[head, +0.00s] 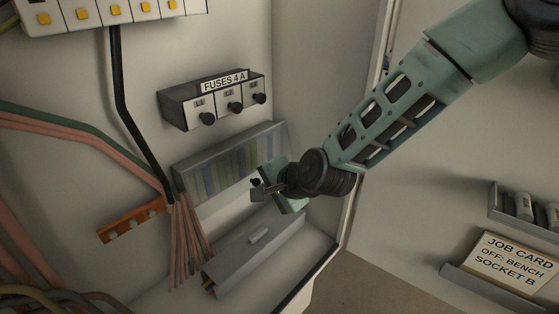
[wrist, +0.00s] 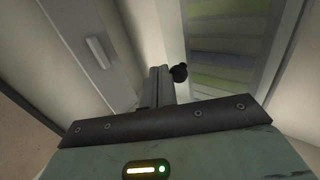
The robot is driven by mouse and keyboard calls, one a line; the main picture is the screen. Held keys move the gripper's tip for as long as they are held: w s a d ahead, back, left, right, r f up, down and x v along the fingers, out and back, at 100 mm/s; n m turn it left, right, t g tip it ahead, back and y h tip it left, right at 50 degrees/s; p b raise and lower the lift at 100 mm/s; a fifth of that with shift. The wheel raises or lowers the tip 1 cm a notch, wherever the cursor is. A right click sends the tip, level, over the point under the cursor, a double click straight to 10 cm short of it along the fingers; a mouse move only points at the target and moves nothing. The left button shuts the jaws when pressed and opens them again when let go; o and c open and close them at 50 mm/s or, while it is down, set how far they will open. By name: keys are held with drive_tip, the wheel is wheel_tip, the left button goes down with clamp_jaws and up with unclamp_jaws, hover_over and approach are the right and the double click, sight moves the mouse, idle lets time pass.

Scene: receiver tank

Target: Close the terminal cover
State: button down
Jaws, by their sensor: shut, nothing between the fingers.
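The terminal cover (head: 225,172) is a hazy, see-through panel in a grey frame on the back wall, under the fuses. Coloured terminals show dimly through it, and it also fills the upper right of the wrist view (wrist: 228,45). A small black knob (wrist: 180,73) shows at the cover's edge, close to my fingertips. My gripper (head: 259,192) is shut and empty in front of the cover's lower right part, and its fingers also show in the wrist view (wrist: 160,80). I cannot tell whether they touch the knob or whether the cover lies fully flat.
A grey box with a small handle (head: 258,235) lies below the cover. A fuse block (head: 213,101) sits above it. Pink wires (head: 183,235) run down at the left near an orange bar (head: 132,219). The cabinet's side edge (head: 362,130) is behind my arm.

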drive_tip(key=shift+w+a+f, duration=0.4)
drive_tip(key=shift+a, duration=0.1)
idle(0.6)
